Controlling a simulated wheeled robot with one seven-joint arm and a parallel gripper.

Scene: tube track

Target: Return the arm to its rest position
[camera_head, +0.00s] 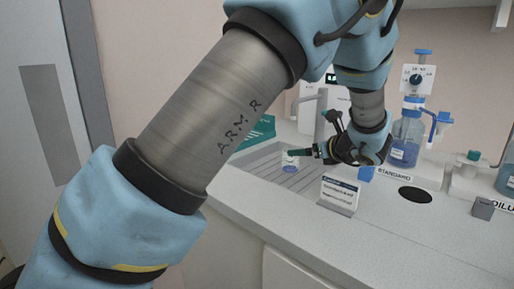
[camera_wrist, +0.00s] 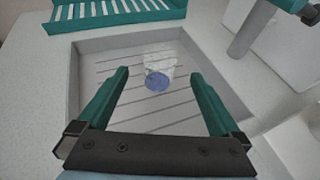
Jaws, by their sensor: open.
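My arm fills the left and middle of the head view, bent over the counter. My gripper (camera_wrist: 160,88) shows in the wrist view with its two green fingers spread apart and nothing between them. In the head view my gripper (camera_head: 290,153) hangs over a recessed grey sink or tray. A small clear cup or beaker (camera_wrist: 158,70) with a blue round part stands in that tray, just beyond the fingertips. It also shows in the head view (camera_head: 289,166) beneath the fingers. I cannot tell its exact gap from the fingers.
The grey ridged tray (camera_wrist: 88,50) is sunk in the counter. A green rack (camera_wrist: 115,14) lies beyond it. A small sign (camera_head: 339,197) stands in front. A blue bottle dispenser (camera_head: 406,138), a dark hole (camera_head: 415,195) and a grey block (camera_head: 483,209) are to the right.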

